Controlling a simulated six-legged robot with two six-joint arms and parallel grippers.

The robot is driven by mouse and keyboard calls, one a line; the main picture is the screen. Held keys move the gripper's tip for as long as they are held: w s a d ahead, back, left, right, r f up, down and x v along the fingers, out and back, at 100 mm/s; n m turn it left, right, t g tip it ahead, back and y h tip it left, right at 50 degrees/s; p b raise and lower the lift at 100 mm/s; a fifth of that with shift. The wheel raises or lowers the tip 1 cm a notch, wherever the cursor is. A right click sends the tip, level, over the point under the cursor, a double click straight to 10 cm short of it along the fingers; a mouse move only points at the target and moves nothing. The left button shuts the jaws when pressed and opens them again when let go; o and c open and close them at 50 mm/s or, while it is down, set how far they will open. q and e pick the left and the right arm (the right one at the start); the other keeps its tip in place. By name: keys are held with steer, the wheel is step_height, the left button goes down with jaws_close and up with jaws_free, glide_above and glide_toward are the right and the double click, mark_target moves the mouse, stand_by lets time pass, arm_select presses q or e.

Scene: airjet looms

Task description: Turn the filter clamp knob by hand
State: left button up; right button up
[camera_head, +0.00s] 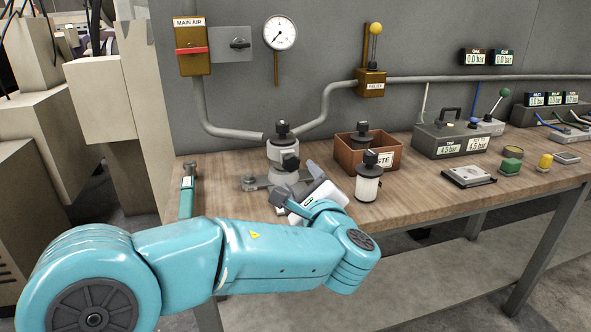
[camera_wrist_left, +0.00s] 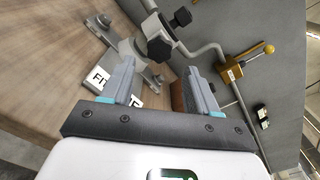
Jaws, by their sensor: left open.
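The filter unit (camera_head: 283,152) is a pale grey cylinder on a metal foot plate near the back of the wooden bench. It has a black knob on top (camera_head: 282,128) and a black clamp knob (camera_head: 290,161) on its front. In the left wrist view the clamp knob (camera_wrist_left: 159,53) appears between the fingertips, with the top knob (camera_wrist_left: 182,17) beyond. My left gripper (camera_head: 293,186) is open in front of the filter; in the left wrist view (camera_wrist_left: 160,72) nothing is clasped. Contact with the knob cannot be told. My right gripper is not in view.
A white canister with a black knob (camera_head: 368,184) stands right of my gripper. A brown waste box (camera_head: 394,154) is behind it, holding another knobbed part.

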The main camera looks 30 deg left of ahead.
mark_target(292, 164)
arm_select(q)
steer(key=p+x, duration=0.2)
steer(key=x, duration=0.4)
steer(key=shift+f, duration=0.1)
steer(key=shift+b, duration=0.3)
steer(key=c, duration=0.8)
steer(key=shift+o, duration=0.2)
